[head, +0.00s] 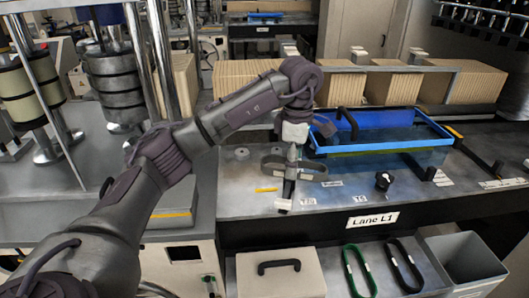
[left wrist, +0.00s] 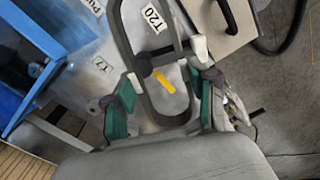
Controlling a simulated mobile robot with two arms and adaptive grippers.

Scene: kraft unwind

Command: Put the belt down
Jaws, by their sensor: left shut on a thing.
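The belt (head: 312,178) is a dark grey-olive loop above the metal bench top in the head view. My left gripper (head: 287,192) points down at the loop and partly hides it. In the left wrist view the belt (left wrist: 118,28) runs as a long loop between the fingers of my left gripper (left wrist: 168,66), which is shut on it. A white T20 label and a yellow mark show through the loop. Whether the belt touches the bench cannot be told. My right gripper is not in view.
A blue-rimmed tank (head: 385,148) stands close to the right of the gripper. A black knob (head: 382,181) sits before it. A green belt (head: 349,268) and a black belt (head: 395,266) lie below the Lane L1 edge, beside a grey bin (head: 463,260).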

